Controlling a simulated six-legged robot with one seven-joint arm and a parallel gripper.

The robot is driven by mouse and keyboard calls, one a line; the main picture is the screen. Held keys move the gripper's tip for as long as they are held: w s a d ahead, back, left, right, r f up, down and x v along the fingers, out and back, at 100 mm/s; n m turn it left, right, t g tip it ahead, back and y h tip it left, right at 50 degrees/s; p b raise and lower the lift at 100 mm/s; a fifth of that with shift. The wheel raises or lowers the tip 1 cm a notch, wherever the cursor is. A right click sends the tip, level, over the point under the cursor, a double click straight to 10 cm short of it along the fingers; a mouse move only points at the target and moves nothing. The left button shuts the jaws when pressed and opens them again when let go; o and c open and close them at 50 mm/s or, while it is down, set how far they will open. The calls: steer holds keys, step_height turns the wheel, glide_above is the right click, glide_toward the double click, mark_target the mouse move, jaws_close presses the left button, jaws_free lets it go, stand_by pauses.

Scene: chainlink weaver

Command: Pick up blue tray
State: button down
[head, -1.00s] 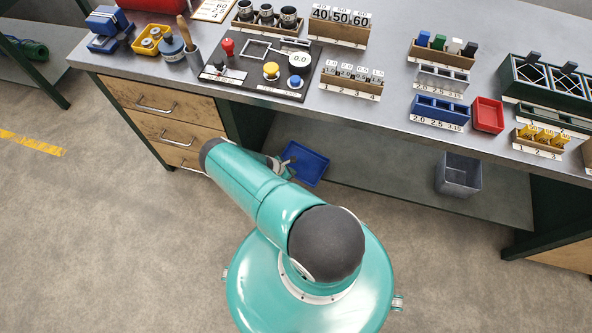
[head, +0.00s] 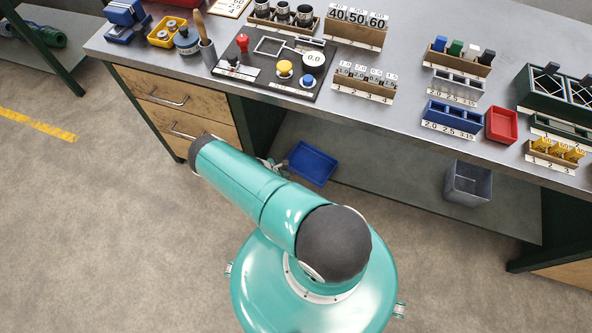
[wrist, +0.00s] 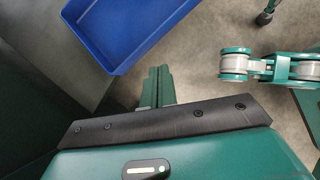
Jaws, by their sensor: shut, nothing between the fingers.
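The blue tray (head: 312,163) is an empty-looking, shallow rectangular tray on the grey lower shelf under the workbench. In the wrist view the blue tray (wrist: 122,30) fills the top left, cut off by the frame's top edge. My gripper (wrist: 158,82) has its green fingers together with nothing between them. In that picture the fingertips lie just below the tray's near corner, seemingly apart from it. In the head view my gripper (head: 274,166) shows just left of the tray, partly hidden behind my arm, so its fingers are unclear there.
The workbench top (head: 410,105) overhangs the shelf and holds labelled racks, a control panel (head: 275,67) and a red tray (head: 502,124). Wooden drawers (head: 180,110) stand left of the shelf opening. A grey bin (head: 467,183) sits farther right on the shelf, with bare shelf between.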

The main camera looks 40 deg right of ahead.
steer(key=a, duration=0.1)
steer(key=w+a, duration=0.1)
steer(key=a, duration=0.2)
steer(key=shift+w+a, duration=0.3)
steer(key=shift+a, duration=0.1)
